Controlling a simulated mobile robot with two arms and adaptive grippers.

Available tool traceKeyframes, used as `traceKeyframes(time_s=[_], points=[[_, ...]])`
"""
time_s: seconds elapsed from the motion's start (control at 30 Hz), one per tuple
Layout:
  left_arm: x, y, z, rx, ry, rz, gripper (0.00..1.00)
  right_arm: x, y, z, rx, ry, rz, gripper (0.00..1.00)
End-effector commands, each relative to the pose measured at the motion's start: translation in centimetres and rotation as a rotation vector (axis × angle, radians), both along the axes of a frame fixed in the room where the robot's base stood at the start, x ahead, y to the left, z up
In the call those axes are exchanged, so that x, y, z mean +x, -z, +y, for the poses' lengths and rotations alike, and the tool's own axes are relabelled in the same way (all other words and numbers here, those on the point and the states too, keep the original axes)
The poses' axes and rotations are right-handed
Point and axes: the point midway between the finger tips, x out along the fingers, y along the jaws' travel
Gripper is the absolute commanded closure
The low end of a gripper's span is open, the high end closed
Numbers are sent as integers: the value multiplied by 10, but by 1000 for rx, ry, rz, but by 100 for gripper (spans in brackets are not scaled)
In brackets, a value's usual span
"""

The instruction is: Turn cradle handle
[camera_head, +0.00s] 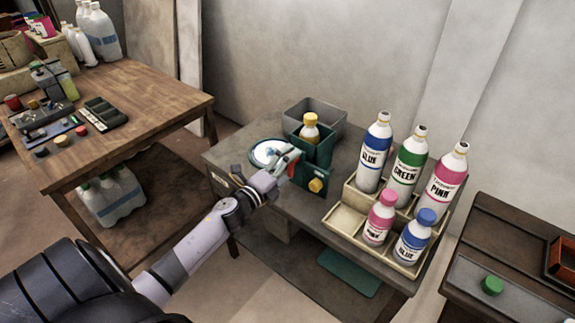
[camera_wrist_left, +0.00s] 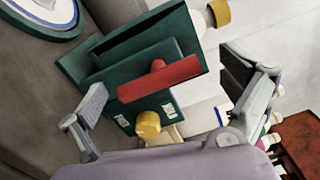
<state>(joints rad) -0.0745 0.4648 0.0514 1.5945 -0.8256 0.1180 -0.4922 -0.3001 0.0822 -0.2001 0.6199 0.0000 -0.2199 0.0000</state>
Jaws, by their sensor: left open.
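The green cradle (camera_head: 318,150) stands on the grey table, with a yellow-capped bottle (camera_head: 310,127) in it. Its red handle (camera_wrist_left: 160,79) crosses the front of the cradle in the left wrist view, slightly tilted, with a yellow knob (camera_wrist_left: 148,124) below it. In the head view only a bit of the handle shows, beside my gripper. My left gripper (camera_head: 283,165) is open in front of the cradle. In the left wrist view its fingers (camera_wrist_left: 172,92) stand wide apart on either side of the handle, seemingly touching nothing. My right gripper is out of view.
A white dish with a blue rim (camera_head: 266,152) lies left of the cradle. A grey bin (camera_head: 322,108) stands behind it. A beige rack (camera_head: 344,222) with several labelled bottles stands to the right. A wooden table (camera_head: 150,90) with clutter is at the left.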

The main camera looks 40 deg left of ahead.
Motion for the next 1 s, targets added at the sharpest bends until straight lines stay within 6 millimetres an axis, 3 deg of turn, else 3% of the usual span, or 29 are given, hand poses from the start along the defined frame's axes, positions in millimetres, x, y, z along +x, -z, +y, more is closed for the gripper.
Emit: traceKeyframes(time_s=[0.23, 0.7, 1.0], points=[[-18, 2, 1, -2, 0, 3, 3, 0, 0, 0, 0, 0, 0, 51], [-104, 1, 8, -1, 0, 1, 3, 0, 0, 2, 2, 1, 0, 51], [-120, 0, 10, 1, 0, -1, 3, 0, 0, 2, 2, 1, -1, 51]])
